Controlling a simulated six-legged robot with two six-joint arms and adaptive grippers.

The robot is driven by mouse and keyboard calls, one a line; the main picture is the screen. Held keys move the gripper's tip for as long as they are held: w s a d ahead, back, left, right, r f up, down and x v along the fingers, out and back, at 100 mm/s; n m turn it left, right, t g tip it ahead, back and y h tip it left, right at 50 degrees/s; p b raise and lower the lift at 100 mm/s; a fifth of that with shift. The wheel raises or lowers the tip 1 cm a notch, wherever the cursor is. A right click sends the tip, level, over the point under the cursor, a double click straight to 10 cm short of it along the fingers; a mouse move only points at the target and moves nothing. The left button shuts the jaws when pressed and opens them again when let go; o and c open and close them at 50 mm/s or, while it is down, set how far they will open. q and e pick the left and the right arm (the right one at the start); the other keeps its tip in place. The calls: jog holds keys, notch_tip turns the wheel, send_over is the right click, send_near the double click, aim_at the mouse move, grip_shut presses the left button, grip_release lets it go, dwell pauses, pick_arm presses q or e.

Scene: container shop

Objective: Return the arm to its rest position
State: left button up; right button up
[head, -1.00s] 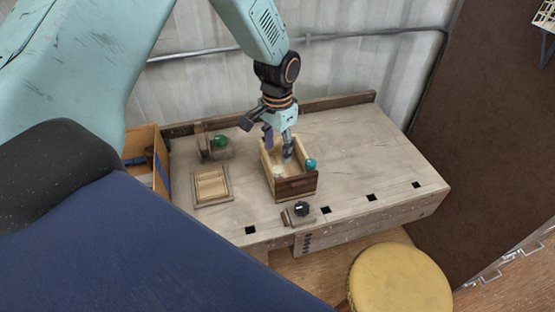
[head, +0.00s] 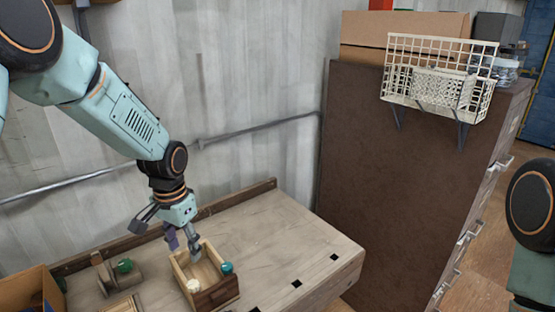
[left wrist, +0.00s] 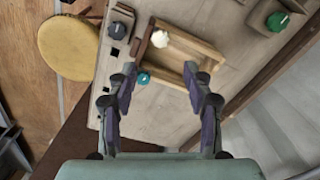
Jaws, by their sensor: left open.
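My left arm comes in from the left in the head view. Its gripper (head: 183,245) points down over the back-left part of an open wooden box (head: 222,292) on the workbench. The jaws are open, with nothing seen between them. In the left wrist view the gripper (left wrist: 160,74) shows both purple-and-grey fingers spread, with the box (left wrist: 208,50) beyond. Whether a finger touches the box I cannot tell. A white item (head: 193,285) lies in the box, and a teal round piece (head: 227,267) is at its right side. My right gripper is out of view.
The workbench (head: 275,240) is bare right of the box. A green knob (head: 125,265) stands at left. A brown cabinet (head: 400,190) with a wire basket (head: 438,85) stands at right. A yellow stool (left wrist: 68,47) shows in the left wrist view. A wall lies behind the bench.

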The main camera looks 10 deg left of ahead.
pick_arm(q)
jog(key=s+d+f+n, duration=0.1)
jog(key=s+d+f, duration=0.3)
jog(key=s+f, duration=0.6)
jog(key=s+d+f+n, duration=0.1)
jog(key=s+d+f, duration=0.3)
jog(key=s+f, duration=0.65)
jog(key=s+r+n, duration=0.1)
jog(key=s+r, duration=0.1)
jog(key=s, duration=1.1)
notch_tip(320, 180, down, 16)
jog(key=w+b, duration=0.1)
jog(key=b, duration=1.4)
jog(key=shift+w+r, duration=0.15)
jog(key=shift+w, duration=0.15)
jog(key=shift+d, duration=0.1)
